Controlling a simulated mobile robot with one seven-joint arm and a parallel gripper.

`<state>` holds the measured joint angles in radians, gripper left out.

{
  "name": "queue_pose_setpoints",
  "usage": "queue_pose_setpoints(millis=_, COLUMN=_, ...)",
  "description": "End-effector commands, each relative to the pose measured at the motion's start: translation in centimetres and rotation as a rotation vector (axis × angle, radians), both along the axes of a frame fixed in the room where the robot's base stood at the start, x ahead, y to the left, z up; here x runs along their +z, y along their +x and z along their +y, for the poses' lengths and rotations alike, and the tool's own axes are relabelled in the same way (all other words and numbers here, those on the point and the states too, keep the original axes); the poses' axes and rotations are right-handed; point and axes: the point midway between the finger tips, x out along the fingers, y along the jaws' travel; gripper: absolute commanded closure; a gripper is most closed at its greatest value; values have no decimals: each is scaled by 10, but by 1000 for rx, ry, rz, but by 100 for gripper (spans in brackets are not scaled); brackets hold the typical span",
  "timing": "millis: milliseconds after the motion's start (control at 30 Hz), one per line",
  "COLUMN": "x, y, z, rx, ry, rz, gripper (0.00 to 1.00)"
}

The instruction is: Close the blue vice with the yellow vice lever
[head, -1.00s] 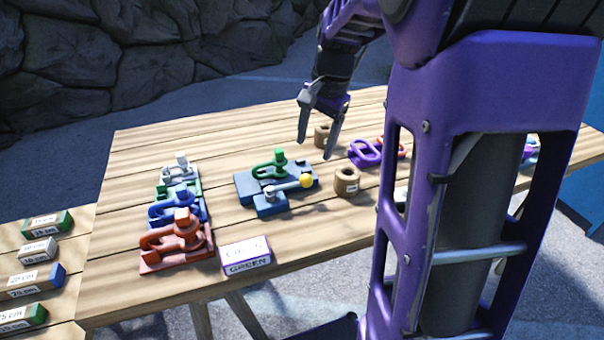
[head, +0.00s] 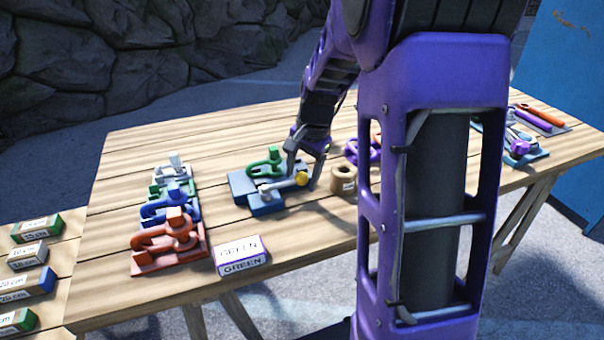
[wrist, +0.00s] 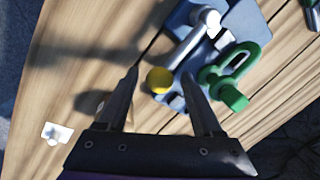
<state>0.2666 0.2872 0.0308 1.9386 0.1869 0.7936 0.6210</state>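The blue vice (head: 262,205) lies on the wooden table, and it also shows in the wrist view (wrist: 236,22). Its grey lever with a yellow knob (head: 301,179) points to the right in the head view. A green shackle-like part (head: 268,163) sits on the vice, close to my right finger in the wrist view. My gripper (head: 302,178) is open, pointing down around the knob; its fingers (wrist: 162,85) are apart, and contact with the knob is not visible.
A brown cable reel (head: 343,180) stands just right of the vice. Red, blue and white-green clamps (head: 170,245) stand in a row at left. A white-and-purple GREEN box (head: 240,254) lies in front. Bare table (head: 120,190) is at far left.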

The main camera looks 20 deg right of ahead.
Motion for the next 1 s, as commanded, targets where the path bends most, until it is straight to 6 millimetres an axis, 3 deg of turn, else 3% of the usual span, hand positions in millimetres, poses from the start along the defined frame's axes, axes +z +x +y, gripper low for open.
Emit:
queue_pose_setpoints(millis=33, x=0, y=0, z=0, rx=0, ry=0, rz=0, gripper=44)
queue_pose_setpoints(millis=300, x=0, y=0, z=0, rx=0, ry=0, rz=0, gripper=92)
queue_pose_setpoints(millis=367, x=0, y=0, z=0, rx=0, ry=0, rz=0, gripper=100)
queue_pose_setpoints(millis=1000, x=1, y=0, z=0, rx=0, ry=0, rz=-1, gripper=100)
